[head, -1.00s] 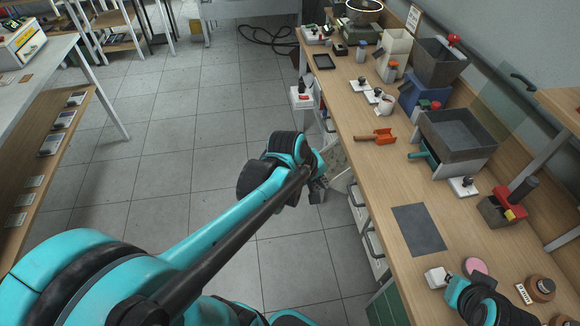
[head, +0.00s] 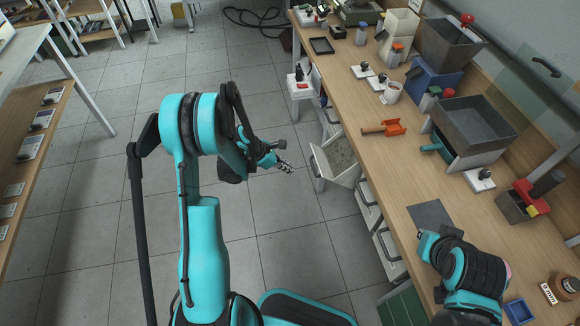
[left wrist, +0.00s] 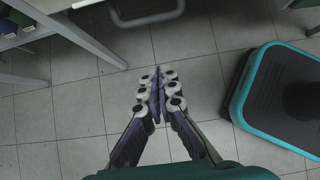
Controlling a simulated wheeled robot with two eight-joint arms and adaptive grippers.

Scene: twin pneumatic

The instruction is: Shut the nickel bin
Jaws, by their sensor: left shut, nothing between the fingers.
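An open pale bin (head: 335,160) tilts out from the front of the wooden workbench in the head view, its speckled inside showing. I cannot read a label that marks it as the nickel bin. My left gripper (head: 287,168) is just left of this bin, over the floor, apart from it. In the left wrist view my left gripper (left wrist: 160,97) has its fingers together, with nothing between them. My right arm is over the bench at the lower right of the head view; its fingertips are hidden.
White drawers (head: 388,250) with dark handles line the bench front below the open bin. An orange scoop (head: 384,128), a dark mat (head: 432,216) and a grey hopper (head: 470,128) are on the bench. The tiled floor (head: 90,240) to the left is clear.

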